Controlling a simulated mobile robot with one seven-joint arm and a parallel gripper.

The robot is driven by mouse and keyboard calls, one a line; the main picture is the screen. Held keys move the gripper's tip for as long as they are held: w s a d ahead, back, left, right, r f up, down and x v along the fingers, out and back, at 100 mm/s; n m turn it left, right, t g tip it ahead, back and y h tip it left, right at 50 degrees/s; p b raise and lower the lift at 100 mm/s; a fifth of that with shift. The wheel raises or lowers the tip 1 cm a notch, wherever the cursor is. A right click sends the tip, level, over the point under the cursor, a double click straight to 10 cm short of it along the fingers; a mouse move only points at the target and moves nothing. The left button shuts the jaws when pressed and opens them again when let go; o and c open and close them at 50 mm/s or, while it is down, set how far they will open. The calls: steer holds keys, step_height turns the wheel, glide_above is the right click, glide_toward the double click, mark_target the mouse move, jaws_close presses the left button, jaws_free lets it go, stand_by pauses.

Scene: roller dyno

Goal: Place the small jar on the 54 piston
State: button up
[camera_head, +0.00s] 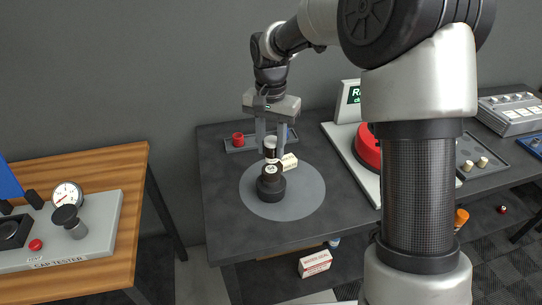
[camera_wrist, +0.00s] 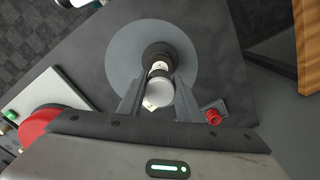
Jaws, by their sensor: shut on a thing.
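In the wrist view, the jar's white lid (camera_wrist: 159,94) shows between the fingertips (camera_wrist: 159,82). A dark, round, upright piston (camera_head: 271,187) with a wide black base stands on the grey disc (camera_head: 305,198), directly below the jar in the head view. I cannot tell whether the jar touches the piston.
A big red button (camera_head: 368,148) is to the right. The cap tester (camera_head: 95,225) is on the wooden table.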

mark_target(271, 156)
steer(key=shift+f, duration=1.75)
steer(key=shift+f, duration=0.15)
steer(key=o, duration=1.1)
